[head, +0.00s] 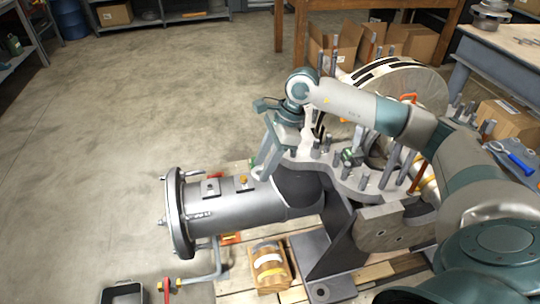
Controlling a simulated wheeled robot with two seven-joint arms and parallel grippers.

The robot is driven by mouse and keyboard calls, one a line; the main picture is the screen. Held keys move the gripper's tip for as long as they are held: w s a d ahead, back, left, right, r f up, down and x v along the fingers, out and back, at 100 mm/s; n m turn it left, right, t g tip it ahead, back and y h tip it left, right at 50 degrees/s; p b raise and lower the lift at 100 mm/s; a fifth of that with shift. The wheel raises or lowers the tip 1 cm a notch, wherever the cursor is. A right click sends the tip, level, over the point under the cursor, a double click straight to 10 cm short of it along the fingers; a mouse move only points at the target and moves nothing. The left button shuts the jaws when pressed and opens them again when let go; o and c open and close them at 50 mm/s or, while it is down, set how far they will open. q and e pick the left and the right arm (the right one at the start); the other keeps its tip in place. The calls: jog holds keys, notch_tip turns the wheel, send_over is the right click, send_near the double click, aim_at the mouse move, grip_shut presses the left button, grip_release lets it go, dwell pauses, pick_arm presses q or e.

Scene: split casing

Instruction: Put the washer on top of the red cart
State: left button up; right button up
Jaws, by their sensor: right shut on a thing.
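My right gripper (266,168) reaches down from the arm that comes in from the right. It is beside the studded flange of the split casing (310,182), above the inner end of the grey pipe. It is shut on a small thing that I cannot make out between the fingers. I cannot pick out a washer for certain anywhere. No red cart shows in this view. My left gripper is not in view.
The grey pipe (228,200) ends in a round flange at the left. A wooden pallet (240,285) lies under the casing, with a small wood-coloured block (269,266) on it. A black tray (123,293) is on the floor. The floor at the left is clear.

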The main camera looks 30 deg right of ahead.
jog(key=s+a+r+n+g+h, duration=0.1)
jog(key=s+a+n, duration=0.3)
jog(key=n, duration=0.6)
jog(key=s+a+r+n+g+h, duration=0.1)
jog(key=s+a+n+g+h, duration=0.2)
jog(key=s+n, duration=0.4)
jog(key=a+n+g, duration=0.1)
jog(key=a+n, duration=0.1)
jog(key=n, duration=0.2)
jog(key=shift+a+r+g, duration=0.25)
jog(key=shift+g, duration=0.05)
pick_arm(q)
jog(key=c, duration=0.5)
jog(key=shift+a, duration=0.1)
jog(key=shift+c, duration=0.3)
pick_arm(e)
jog(key=shift+a, duration=0.15)
